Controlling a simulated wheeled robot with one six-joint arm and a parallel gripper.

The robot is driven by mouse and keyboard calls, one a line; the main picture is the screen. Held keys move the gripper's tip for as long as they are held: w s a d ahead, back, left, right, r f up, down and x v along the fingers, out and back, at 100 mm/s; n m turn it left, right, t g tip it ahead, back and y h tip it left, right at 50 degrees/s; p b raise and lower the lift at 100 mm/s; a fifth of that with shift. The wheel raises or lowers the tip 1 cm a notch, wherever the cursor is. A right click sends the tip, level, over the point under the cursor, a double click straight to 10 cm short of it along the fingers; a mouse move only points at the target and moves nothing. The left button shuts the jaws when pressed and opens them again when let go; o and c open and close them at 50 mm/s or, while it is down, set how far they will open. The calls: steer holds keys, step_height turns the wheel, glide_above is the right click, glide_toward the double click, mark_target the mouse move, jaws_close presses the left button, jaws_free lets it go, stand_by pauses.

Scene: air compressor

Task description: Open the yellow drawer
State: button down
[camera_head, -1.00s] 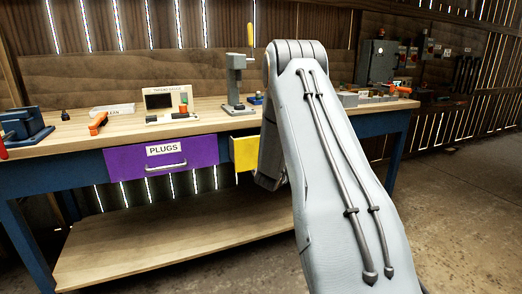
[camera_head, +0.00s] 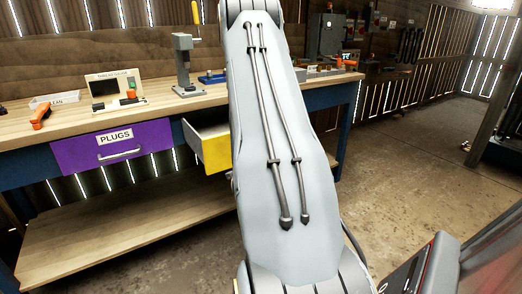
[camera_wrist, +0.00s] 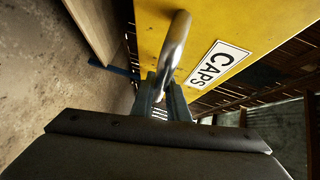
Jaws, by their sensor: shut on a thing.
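The yellow drawer (camera_head: 213,150) is under the workbench, right of the purple drawer, and stands partly pulled out in the head view. Its right part is hidden behind my arm. In the wrist view the yellow front (camera_wrist: 215,30) fills the top, with a white "CAPS" label (camera_wrist: 218,64) and a curved metal handle (camera_wrist: 175,45). My gripper (camera_wrist: 165,95) is shut on the handle's near end. In the head view my gripper is hidden behind my arm.
The purple "PLUGS" drawer (camera_head: 112,147) is shut at left. The wooden benchtop (camera_head: 60,131) holds a drill-press-like stand (camera_head: 184,65), a gauge box (camera_head: 115,90) and an orange tool (camera_head: 40,117). A lower shelf (camera_head: 110,225) runs below. Open floor (camera_head: 400,160) lies at right.

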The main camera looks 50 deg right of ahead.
steer(key=shift+s, duration=0.1)
steer(key=c, duration=1.7)
jaws_free()
steer(key=shift+c, duration=0.2)
steer(key=v, duration=0.7)
steer(key=shift+s+a, duration=0.2)
steer(key=shift+a, duration=0.2)
